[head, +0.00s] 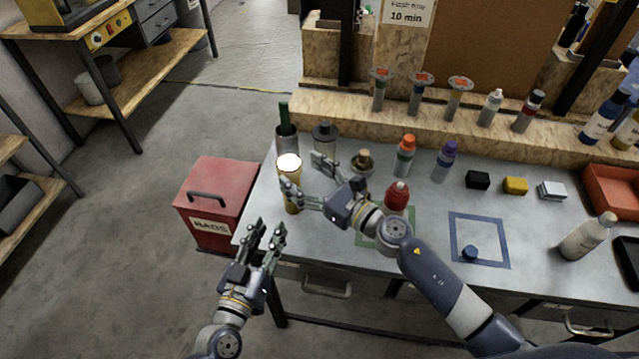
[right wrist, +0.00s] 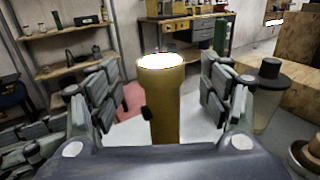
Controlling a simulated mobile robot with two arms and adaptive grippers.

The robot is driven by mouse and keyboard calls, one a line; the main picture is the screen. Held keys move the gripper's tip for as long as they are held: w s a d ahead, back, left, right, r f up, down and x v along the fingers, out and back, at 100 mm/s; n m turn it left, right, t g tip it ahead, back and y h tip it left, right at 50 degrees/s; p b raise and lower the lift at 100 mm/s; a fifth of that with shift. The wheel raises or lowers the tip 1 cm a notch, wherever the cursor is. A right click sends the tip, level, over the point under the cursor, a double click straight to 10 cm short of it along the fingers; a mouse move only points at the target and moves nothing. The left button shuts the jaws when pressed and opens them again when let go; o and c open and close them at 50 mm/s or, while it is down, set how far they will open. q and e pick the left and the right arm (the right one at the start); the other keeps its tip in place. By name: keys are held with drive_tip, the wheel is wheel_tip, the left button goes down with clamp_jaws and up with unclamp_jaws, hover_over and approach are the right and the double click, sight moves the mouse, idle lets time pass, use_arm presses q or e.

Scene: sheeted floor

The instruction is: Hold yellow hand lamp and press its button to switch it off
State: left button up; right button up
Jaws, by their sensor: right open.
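The yellow hand lamp (head: 292,204) stands upright near the left end of the grey workbench, its top glowing white. In the right wrist view the lamp (right wrist: 167,105) is between the spread fingers, with a gap on each side and a dark button (right wrist: 146,113) on its lower left side. My right gripper (head: 302,170) is open around the lamp; it also shows in the right wrist view (right wrist: 158,75). My left gripper (head: 268,226) is open and empty, off the bench's left front corner, below and left of the lamp.
A dark green item stands in a grey holder (head: 287,142) behind the lamp. A lidded jar (head: 325,133) and a small brown-topped pot (head: 362,162) are close by. A red bottle (head: 396,198) stands beyond my right wrist. A red rag bin (head: 214,190) stands left of the bench.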

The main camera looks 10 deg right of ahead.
drive_tip(key=shift+x, duration=2.4)
drive_tip(key=c, duration=1.2)
use_arm(q)
clamp_jaws()
use_arm(e)
drive_tip(key=shift+c, duration=0.2)
use_arm(q)
drive_tip(key=shift+d, duration=0.1)
